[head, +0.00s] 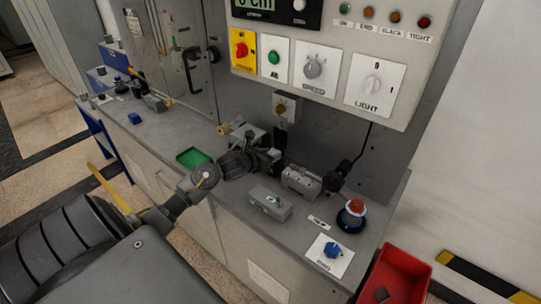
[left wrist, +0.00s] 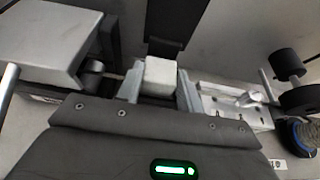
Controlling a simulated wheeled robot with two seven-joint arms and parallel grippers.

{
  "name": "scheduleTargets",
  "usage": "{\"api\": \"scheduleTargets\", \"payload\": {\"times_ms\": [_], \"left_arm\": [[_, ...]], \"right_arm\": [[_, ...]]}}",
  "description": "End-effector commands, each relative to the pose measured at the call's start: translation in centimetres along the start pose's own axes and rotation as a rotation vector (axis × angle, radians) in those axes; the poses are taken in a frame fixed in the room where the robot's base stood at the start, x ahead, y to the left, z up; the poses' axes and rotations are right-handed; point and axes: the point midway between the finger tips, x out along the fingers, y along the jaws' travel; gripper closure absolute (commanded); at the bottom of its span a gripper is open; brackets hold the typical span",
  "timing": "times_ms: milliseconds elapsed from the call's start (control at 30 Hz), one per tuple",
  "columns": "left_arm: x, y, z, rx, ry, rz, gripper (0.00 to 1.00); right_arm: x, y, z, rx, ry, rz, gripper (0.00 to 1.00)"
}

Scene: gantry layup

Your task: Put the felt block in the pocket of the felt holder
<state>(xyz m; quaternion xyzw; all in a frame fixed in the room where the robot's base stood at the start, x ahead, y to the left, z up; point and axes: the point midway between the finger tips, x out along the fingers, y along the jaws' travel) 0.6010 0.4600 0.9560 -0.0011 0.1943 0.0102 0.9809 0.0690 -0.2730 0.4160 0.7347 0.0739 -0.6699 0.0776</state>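In the left wrist view, a small whitish block (left wrist: 160,76), which looks like the felt block, sits between the two grey fingers of my left gripper (left wrist: 158,90). The fingers flank it closely on both sides and appear shut on it. In the head view my left gripper (head: 272,160) is over the bench, near the back panel; the block cannot be made out there. A dark upright piece (left wrist: 176,22) stands just beyond the block in the wrist view; I cannot tell whether it is the felt holder. No pocket is clearly visible. My right gripper is not in view.
A green tray (head: 193,157) lies left of the gripper on the bench. A red bin (head: 416,268) stands beyond the bench end.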

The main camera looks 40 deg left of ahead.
Motion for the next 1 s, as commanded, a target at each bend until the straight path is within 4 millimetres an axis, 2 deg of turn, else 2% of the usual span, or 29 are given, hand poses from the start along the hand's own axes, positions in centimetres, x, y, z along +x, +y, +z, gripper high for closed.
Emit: {"api": "scheduleTargets", "payload": {"times_ms": [267, 300, 700, 833, 1000], "left_arm": [[-0.7, 0.1, 0.2, 0.003, 0.000, 0.001, 0.45], [-1.3, 0.2, 0.1, 0.005, 0.000, 0.002, 0.43], [-9.4, -0.1, 0.1, 0.007, 0.001, -0.002, 0.43], [-11.0, 0.0, 0.1, 0.003, 0.001, 0.000, 0.43], [-12.0, 0.0, 0.2, 0.001, 0.000, -0.001, 0.43]], "right_arm": [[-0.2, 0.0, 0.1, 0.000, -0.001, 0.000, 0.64], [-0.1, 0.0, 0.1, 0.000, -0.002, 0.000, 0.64], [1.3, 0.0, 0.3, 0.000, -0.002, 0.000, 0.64], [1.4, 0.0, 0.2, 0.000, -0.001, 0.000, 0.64], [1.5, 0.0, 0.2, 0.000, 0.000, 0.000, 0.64]]}}
